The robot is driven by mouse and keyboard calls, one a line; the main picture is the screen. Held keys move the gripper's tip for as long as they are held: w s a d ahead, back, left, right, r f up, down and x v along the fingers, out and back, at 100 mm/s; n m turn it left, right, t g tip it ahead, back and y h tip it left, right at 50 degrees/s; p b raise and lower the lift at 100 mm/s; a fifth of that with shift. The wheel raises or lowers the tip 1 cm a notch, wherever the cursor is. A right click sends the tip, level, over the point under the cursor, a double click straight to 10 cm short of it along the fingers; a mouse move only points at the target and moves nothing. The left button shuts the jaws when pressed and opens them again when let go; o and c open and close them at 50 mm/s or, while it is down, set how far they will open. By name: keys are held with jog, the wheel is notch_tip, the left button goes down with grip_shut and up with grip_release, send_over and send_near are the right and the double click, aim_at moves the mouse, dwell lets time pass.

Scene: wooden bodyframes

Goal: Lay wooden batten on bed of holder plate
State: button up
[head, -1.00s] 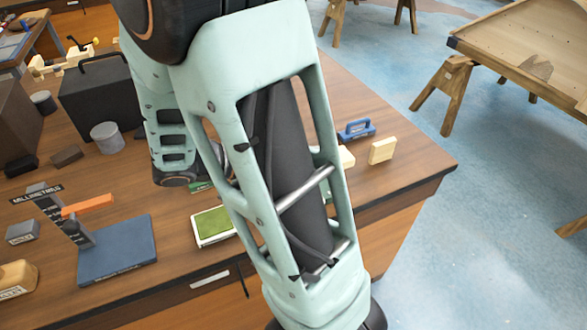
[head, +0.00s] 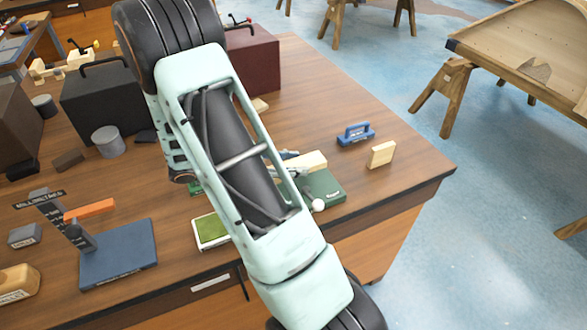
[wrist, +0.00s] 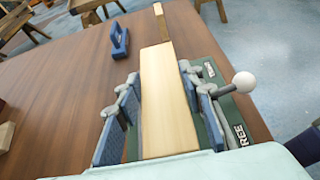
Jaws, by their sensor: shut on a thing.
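The pale wooden batten (wrist: 166,105) lies lengthwise between the blue-padded fingers of my gripper (wrist: 165,115) in the wrist view. My gripper is shut on it. In the head view the batten (head: 308,161) shows beside my arm, at the back edge of the dark green holder plate (head: 325,186). The plate has a white ball knob (head: 318,205). In the wrist view the plate (wrist: 238,112) shows under and right of the batten, with the knob (wrist: 244,82) at right. I cannot tell whether the batten touches the bed. My arm hides part of the plate.
A pale upright wood block (head: 381,153) and a blue handled tool (head: 356,132) stand right of the plate. A green-topped pad (head: 211,230) and a blue-based gauge stand (head: 118,254) are at left. The table's right edge is near the plate.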

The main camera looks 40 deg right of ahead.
notch_tip(320, 180, down, 2)
jog(key=shift+f, duration=0.1)
jog(key=shift+f+b, duration=0.4)
jog(key=shift+f, duration=0.25)
jog(key=o, duration=1.3)
